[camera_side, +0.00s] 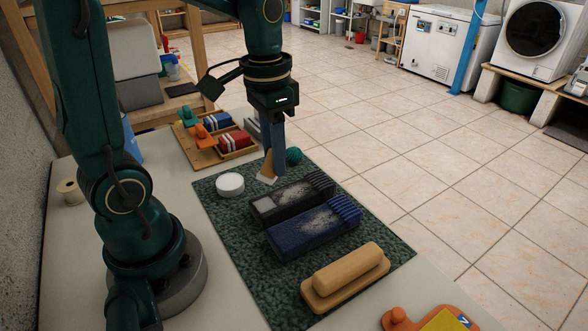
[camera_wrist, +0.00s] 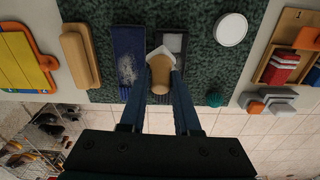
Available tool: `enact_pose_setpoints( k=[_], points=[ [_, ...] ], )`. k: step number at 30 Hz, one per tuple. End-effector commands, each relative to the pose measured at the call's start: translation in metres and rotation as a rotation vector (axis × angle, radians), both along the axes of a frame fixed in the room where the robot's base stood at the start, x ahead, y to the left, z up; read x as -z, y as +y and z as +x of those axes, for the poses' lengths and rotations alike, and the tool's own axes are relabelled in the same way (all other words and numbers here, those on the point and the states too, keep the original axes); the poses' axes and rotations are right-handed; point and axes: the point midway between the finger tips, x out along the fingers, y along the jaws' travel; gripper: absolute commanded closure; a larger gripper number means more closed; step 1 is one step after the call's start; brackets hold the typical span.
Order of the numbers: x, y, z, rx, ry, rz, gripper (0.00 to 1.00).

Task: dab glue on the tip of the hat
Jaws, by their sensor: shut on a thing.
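My gripper (camera_side: 274,168) points down above the far edge of a dark green mat (camera_side: 210,200). It is shut on a tan wooden piece (camera_wrist: 160,72) with a white, flat-edged end (camera_wrist: 158,52), which also shows below the fingers in the side view (camera_side: 266,180). A teal ribbed ball (camera_side: 294,155) sits just right of the fingers; it also shows in the wrist view (camera_wrist: 214,99). A black block (camera_side: 288,200) with a light square at one end and a blue block (camera_side: 300,235) lie nearer. I cannot make out a hat or glue for certain.
A round white dish (camera_side: 229,185) stands left of the gripper. A wooden block with a rounded top (camera_side: 345,275) lies at the mat's near end. A wooden tray (camera_side: 200,158) with red and blue pieces stands behind. A yellow and orange board (camera_side: 445,320) lies at the front.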

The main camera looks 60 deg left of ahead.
Motion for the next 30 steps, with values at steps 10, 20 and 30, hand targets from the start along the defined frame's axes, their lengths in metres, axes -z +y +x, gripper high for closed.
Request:
enact_pose_setpoints(
  k=[10,20,30],
  points=[
    [-0.002,0.0,0.0,0.0,-0.006,0.001,1.0],
    [-0.003,0.0,0.0,0.0,-0.002,-0.001,1.0],
    [0.025,0.0,-0.001,0.0,-0.001,-0.001,1.0]
  ],
)
